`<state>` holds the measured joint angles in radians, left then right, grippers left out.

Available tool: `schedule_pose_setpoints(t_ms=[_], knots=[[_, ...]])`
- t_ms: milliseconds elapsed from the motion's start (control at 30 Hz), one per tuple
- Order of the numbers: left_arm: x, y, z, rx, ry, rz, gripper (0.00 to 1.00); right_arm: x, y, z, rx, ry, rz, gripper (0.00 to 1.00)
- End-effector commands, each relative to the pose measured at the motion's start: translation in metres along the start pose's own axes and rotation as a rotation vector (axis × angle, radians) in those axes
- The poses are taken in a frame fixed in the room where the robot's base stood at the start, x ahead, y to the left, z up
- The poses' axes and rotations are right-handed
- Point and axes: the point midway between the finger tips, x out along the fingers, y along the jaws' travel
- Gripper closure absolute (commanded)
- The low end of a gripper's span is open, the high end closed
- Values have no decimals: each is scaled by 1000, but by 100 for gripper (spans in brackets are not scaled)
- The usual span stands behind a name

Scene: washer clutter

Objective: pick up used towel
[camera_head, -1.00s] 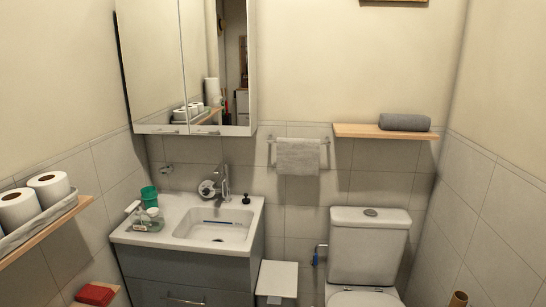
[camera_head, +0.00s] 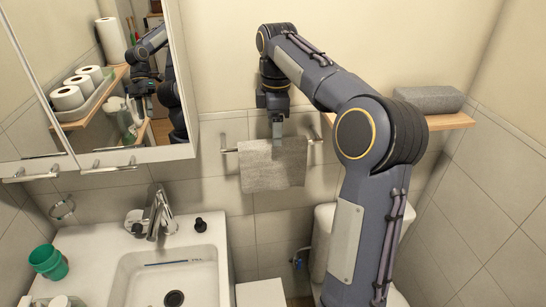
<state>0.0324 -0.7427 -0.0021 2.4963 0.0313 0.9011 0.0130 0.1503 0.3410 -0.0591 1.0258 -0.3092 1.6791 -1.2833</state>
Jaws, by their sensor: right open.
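A light grey towel (camera_head: 272,170) hangs over a metal towel bar (camera_head: 231,151) on the tiled wall, right of the sink. My right gripper (camera_head: 277,138) points down at the towel's top edge, near the bar. It is open; its fingers look close to or around the towel's top fold, but I cannot tell if they touch it. A rolled darker grey towel (camera_head: 428,99) lies on the wooden shelf at the right, partly behind my right arm. My left gripper is not in view.
A mirror cabinet (camera_head: 95,80) is on the wall at the left. The wooden shelf (camera_head: 450,121) and the toilet (camera_head: 323,245) are partly hidden by my arm.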

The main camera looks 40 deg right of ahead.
Motion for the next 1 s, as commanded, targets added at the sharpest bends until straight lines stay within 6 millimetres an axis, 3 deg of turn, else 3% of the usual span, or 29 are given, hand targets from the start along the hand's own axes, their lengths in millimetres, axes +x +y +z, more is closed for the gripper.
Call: schedule_pose_setpoints(t_ms=[167,700,1000], knots=[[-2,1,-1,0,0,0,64,7,10,2,-42,-22,-14,36],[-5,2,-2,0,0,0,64,74,6,0,-40,-20,-13,36],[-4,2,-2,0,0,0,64,77,6,0,-40,-19,-11,39]])
